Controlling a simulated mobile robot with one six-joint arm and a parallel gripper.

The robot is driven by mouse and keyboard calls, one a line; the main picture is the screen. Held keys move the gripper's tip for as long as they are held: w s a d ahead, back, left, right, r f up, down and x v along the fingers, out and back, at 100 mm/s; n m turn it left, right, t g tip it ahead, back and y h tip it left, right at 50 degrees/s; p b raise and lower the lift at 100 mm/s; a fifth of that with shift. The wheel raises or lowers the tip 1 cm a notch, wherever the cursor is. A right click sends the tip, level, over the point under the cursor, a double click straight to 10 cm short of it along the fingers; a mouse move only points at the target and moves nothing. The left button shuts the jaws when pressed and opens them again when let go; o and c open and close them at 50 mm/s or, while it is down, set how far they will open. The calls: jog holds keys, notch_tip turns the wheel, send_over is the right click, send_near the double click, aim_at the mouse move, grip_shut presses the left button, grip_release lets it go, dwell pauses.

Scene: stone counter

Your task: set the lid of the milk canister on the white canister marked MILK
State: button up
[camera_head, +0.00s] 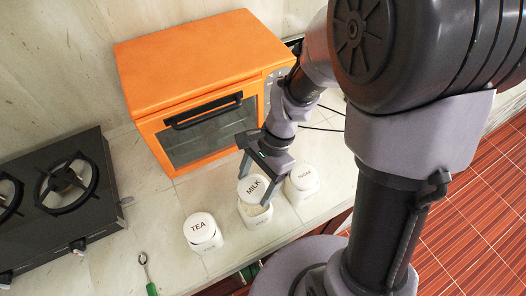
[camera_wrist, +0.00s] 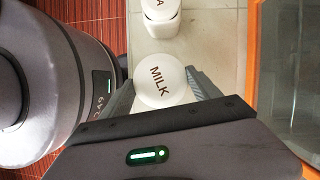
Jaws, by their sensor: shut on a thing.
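The round white lid marked MILK (camera_head: 253,189) is between the two fingers of my gripper (camera_head: 257,186), which is shut on it. The lid also shows in the wrist view (camera_wrist: 161,86), face up between the fingers (camera_wrist: 164,92). The white milk canister (camera_head: 258,220) stands on the counter just below the lid. Part of its open mouth shows under the lid's front edge in the head view. I cannot tell whether lid and rim touch.
A lidded TEA canister (camera_head: 203,232) stands to the left and another white canister (camera_head: 301,182) close on the right. An orange oven (camera_head: 205,60) is behind. A black gas hob (camera_head: 60,205) is at the left. A green-handled utensil (camera_head: 148,275) lies near the front edge.

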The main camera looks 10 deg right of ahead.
aim_at(263, 181)
jog(key=shift+s+f, duration=0.2)
jog(key=shift+f, duration=0.05)
notch_tip(263, 181, down, 5)
jog(key=b, duration=0.5)
jog(key=shift+f, duration=0.2)
jog(key=shift+f+b, duration=0.5)
dwell(0.6)
jog(key=o, duration=1.1)
jog(key=shift+r, duration=0.1)
jog(key=p+v, duration=1)
jog(key=v, duration=0.1)
jog(key=shift+w, duration=0.1)
